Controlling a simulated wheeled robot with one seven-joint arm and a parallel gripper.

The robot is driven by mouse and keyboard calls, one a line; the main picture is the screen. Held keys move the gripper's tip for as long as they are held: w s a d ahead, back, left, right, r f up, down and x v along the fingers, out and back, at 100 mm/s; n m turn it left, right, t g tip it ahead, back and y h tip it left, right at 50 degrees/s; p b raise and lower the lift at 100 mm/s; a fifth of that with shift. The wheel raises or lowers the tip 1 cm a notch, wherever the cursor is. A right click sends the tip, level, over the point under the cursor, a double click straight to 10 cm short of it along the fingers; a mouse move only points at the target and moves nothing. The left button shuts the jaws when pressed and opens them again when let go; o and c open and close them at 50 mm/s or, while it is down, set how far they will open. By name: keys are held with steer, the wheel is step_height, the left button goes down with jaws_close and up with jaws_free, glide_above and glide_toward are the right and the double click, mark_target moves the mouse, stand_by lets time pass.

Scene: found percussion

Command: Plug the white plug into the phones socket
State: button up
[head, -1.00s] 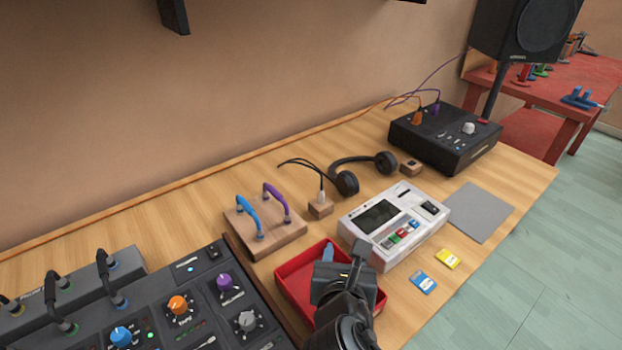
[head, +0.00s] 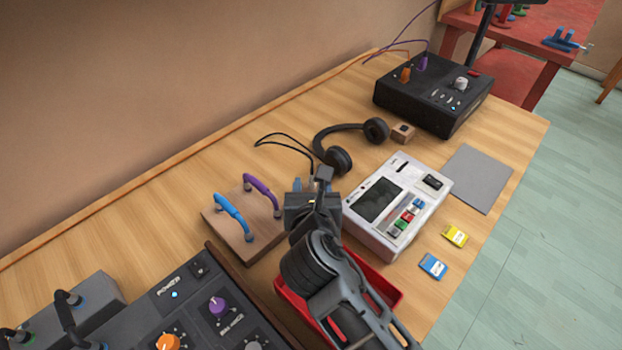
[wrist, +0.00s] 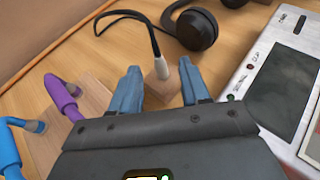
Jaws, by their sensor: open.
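The white plug (wrist: 185,70) stands upright in a small wooden block (wrist: 163,86), with a black cable leading from it. My gripper (wrist: 161,72) is open and empty, its two blue fingers reaching toward the block.
Headphones (head: 338,160) lie behind my gripper. A wooden board (head: 240,240) with blue and purple handles is at left. A red tray (head: 385,285) is under my arm. A grey mat (head: 477,178) is bare. Blue (head: 432,266) and yellow (head: 455,236) cards lie at the front.

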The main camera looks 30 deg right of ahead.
mark_target(312, 182)
steer(key=shift+x, duration=1.95)
steer(key=shift+c, duration=0.3)
jaws_close()
